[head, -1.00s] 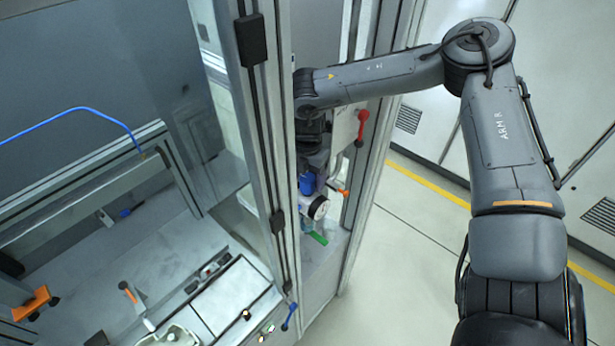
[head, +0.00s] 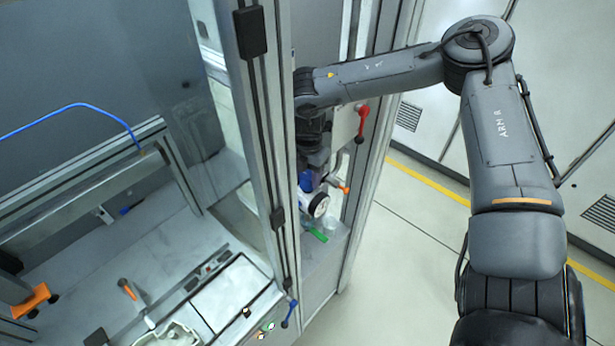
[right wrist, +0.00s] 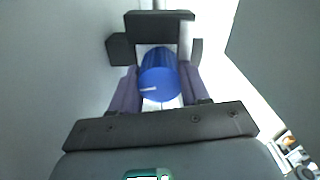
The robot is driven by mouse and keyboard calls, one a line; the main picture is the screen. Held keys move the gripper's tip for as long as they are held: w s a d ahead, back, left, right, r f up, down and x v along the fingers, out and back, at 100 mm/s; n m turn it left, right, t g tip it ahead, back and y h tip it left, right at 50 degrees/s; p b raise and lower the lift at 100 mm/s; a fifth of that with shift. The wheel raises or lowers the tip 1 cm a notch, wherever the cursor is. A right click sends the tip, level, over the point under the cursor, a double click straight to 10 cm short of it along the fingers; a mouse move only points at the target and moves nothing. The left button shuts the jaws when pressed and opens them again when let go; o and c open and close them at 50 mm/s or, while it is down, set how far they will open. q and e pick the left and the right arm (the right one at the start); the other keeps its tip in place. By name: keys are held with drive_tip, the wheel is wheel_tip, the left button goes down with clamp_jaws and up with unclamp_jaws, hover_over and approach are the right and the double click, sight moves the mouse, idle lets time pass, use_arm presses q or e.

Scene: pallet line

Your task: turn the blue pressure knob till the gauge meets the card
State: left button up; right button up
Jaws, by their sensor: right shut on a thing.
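The blue pressure knob (head: 306,182) is inside the framed cabinet, on the regulator. It fills the space between the fingers in the right wrist view (right wrist: 159,75), where a short white mark shows on its face. My right gripper (right wrist: 158,88) is shut on the knob, one finger on each side. In the head view the gripper (head: 311,168) comes down onto it from above. The round white gauge (head: 319,207) sits just below and right of the knob, turned sideways; its needle is too small to read. I cannot make out the card for certain. My left gripper is out of view.
A cabinet post (head: 263,140) stands just left of the gripper. A red-handled lever (head: 361,122) and an orange handle (head: 344,188) are close on the right. A green piece (head: 318,236) lies below the gauge. A bench with an orange-handled tool (head: 127,289) is at lower left.

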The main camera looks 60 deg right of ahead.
sight(308, 174)
drive_tip(key=shift+m+b, duration=0.3)
drive_tip(key=shift+m, duration=0.1)
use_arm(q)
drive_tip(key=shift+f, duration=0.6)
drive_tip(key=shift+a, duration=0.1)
use_arm(e)
drive_tip(key=o, duration=1.1)
drive_tip(key=shift+c, duration=0.2)
drive_tip(key=shift+r, duration=0.1)
wheel_tip(308, 174, up, 10)
drive_tip(key=shift+r+b, duration=0.2)
drive_tip(key=shift+b, duration=0.65)
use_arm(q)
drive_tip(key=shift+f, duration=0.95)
use_arm(e)
drive_tip(key=shift+r, duration=0.15)
